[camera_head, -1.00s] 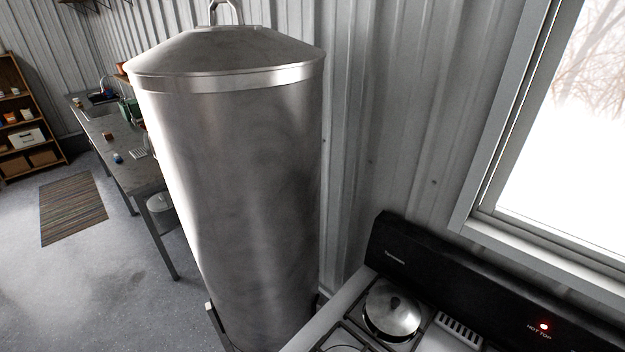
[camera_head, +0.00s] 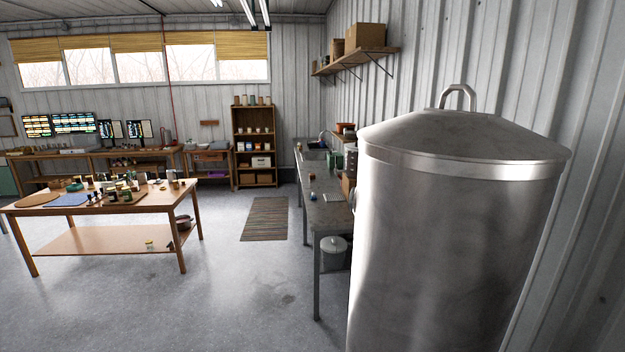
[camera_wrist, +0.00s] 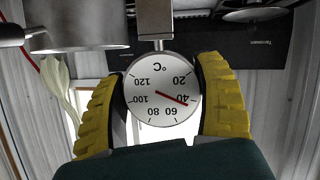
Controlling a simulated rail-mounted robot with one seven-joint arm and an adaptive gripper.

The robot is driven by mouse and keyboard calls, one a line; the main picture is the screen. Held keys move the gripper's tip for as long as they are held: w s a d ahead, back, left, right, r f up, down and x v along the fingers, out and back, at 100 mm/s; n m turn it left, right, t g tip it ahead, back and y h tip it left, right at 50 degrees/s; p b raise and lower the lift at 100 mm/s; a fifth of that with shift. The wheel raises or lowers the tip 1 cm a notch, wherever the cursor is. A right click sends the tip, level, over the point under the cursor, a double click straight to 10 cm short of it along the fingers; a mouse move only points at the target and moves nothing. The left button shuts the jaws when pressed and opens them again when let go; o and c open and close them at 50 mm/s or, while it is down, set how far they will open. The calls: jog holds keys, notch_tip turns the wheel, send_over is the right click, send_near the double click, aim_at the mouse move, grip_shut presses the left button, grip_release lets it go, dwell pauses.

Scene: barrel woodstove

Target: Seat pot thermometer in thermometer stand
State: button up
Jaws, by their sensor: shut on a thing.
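The pot thermometer (camera_wrist: 158,88) is in the wrist view, a round white dial marked in °C with a red needle, shown upside down. My gripper (camera_wrist: 160,98) is shut on it, with a yellow ridged finger on either side of the dial. A metal piece above the dial hides part of what lies behind it. The head view shows neither my gripper nor the thermometer. I cannot make out the thermometer stand in either view.
A large steel tank (camera_head: 450,240) with a conical lid fills the right of the head view. A wooden table (camera_head: 100,205) crowded with small items stands at left. A grey counter (camera_head: 330,212) runs beside the tank. Open floor (camera_head: 270,300) lies between.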

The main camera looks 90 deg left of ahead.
jog(key=r+p, duration=0.2)
jog(key=p, duration=0.1)
jog(key=w+r+p, duration=0.1)
jog(key=r+p, duration=0.2)
jog(key=d+r+p, duration=0.1)
jog(key=r+p, duration=0.1)
jog(key=p, duration=0.1)
jog(key=shift+w+r, duration=0.15)
jog(key=shift+w, duration=0.15)
jog(key=shift+w+r+p, duration=0.15)
jog(key=shift+p, duration=0.45)
jog(key=shift+a+f, duration=0.5)
jog(key=shift+f, duration=0.35)
